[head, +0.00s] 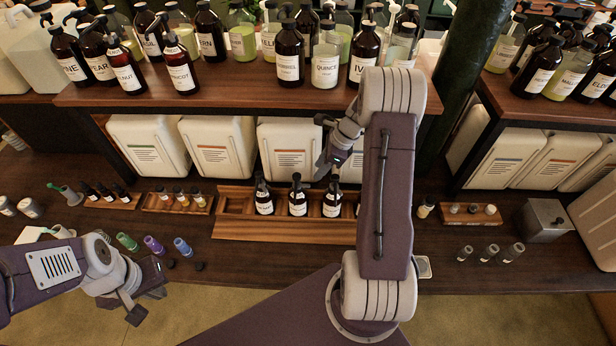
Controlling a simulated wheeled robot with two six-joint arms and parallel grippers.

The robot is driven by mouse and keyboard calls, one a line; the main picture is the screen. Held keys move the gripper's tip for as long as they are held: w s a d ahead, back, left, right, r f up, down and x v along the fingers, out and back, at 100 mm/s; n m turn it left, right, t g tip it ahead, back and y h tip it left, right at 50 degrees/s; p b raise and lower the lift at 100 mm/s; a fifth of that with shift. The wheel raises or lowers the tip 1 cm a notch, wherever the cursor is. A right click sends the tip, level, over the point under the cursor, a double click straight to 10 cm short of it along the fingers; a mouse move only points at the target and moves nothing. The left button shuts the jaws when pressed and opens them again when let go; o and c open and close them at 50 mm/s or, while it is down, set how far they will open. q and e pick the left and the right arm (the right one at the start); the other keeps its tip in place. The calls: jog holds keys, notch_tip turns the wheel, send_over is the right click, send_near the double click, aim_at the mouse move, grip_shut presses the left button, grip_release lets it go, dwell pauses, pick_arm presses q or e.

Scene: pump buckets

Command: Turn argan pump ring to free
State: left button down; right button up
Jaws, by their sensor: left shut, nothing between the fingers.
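Three dark pump bottles with white labels stand upright in a wooden tray (230,226) on the bench: a left one (264,207), a middle one (298,207) and a right one (332,209). Their labels are too small to read surely, so I cannot tell which is argan. The pump rings are too small to show their setting. My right gripper (322,160) is above and behind the right bottle, apart from it; its fingertips are partly unclear. My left gripper (143,303) is shut and empty, low at the bench's front edge, away from the bottles.
Large white canisters (217,147) stand behind the tray under a shelf (225,88) crowded with bottles. Coloured small tubes (154,245) lie near my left gripper. Small vials in racks (176,203) stand left of the tray. A metal box (543,220) stands at right.

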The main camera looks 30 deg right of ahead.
aim_at(307, 185)
jog(key=x, duration=0.5)
jog(key=p+x, duration=0.1)
jog(key=x, duration=0.2)
jog(key=shift+w+d+f, duration=0.15)
jog(key=shift+w+d, duration=0.05)
jog(key=shift+d, duration=0.15)
jog(key=shift+a+f, duration=0.25)
jog(key=shift+f, duration=0.15)
jog(key=shift+w+d+f, duration=0.1)
jog(key=shift+w+f, duration=0.05)
grip_shut()
